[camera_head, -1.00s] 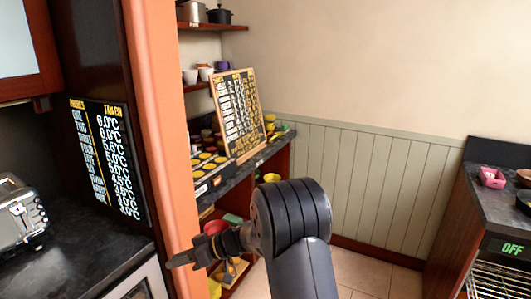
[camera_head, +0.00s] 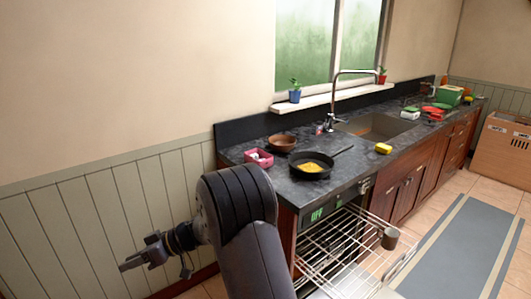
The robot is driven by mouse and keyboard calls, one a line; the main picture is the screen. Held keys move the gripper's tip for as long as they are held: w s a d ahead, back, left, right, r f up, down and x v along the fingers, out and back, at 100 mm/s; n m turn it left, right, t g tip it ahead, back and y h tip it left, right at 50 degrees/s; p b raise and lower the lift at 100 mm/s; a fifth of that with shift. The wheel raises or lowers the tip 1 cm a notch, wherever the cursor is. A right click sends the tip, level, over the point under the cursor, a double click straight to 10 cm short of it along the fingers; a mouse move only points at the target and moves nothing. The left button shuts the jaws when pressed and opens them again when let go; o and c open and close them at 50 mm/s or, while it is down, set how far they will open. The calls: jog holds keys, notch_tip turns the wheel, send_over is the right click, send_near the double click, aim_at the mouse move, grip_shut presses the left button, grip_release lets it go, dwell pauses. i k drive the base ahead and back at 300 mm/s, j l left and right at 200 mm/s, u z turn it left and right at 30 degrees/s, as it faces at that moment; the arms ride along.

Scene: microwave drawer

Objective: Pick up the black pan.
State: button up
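The black pan (camera_head: 313,155) rests on the dark counter, towards its near left end. Its handle points right and slightly back, and something yellow lies in it. My gripper (camera_head: 128,263) is at the lower left, in front of the panelled wall, well left of the counter and apart from the pan. I see nothing held in it, but its fingers are too small and edge-on to tell whether they are open.
A brown bowl (camera_head: 283,142) and a pink container (camera_head: 259,158) stand left of the pan. A yellow sponge (camera_head: 383,148) lies to its right, before the sink (camera_head: 375,126). Below, a wire rack (camera_head: 335,250) sticks out from the open appliance.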

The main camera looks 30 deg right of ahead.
aim_at(307, 164)
jog(key=i+z, duration=0.25)
jog(key=z, duration=0.2)
jog(key=i+z, duration=0.2)
jog(key=z, duration=0.3)
jog(key=i+j+z, duration=0.2)
jog(key=z, duration=0.25)
jog(key=i+j+z, duration=0.2)
jog(key=z, duration=0.25)
jog(key=i+j+z, duration=0.2)
jog(key=z, duration=0.15)
jog(key=i+j+z, duration=0.2)
jog(key=j+z, duration=0.15)
jog(key=i+j+z, duration=0.15)
jog(key=j+z, duration=0.2)
